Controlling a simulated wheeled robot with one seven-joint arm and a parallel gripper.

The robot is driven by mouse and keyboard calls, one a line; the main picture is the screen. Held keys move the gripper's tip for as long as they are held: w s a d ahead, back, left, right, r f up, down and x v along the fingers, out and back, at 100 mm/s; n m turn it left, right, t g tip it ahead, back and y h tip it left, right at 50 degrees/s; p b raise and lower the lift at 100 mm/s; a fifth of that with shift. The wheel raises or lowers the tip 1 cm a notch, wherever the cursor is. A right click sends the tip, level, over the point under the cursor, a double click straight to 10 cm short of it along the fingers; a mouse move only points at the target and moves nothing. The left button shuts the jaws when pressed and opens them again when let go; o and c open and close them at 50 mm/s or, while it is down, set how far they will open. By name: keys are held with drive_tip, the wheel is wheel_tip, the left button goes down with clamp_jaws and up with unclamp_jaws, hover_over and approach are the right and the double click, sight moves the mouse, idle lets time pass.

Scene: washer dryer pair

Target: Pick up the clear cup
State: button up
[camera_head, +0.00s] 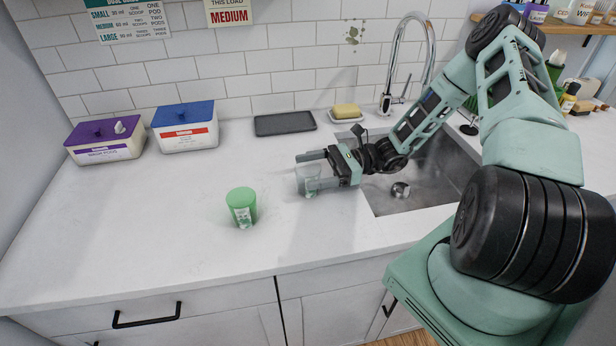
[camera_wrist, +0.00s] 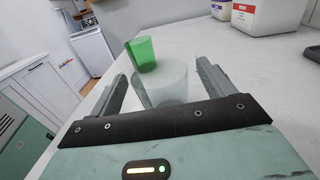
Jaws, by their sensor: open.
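The clear cup (camera_head: 309,181) stands on the white counter, just left of the sink. My gripper (camera_head: 306,170) is open, with its fingers on either side of the cup, and partly hides it in the head view. In the wrist view the clear cup (camera_wrist: 163,84) sits between the two fingers of my gripper (camera_wrist: 168,85). A gap shows between the left finger and the cup; whether the right finger touches it I cannot tell. The cup is empty as far as I can see.
A green cup (camera_head: 242,207) stands to the left and nearer the counter's front edge. A purple-lidded box (camera_head: 104,140), a blue-lidded box (camera_head: 186,128), a dark tray (camera_head: 284,123) and a soap dish (camera_head: 346,114) line the wall. The sink (camera_head: 425,165) is right.

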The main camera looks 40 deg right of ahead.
sight(296, 173)
drive_tip(key=x, duration=0.3)
drive_tip(key=shift+p, duration=0.4)
drive_tip(key=c, duration=1.1)
drive_tip(key=shift+o, duration=0.2)
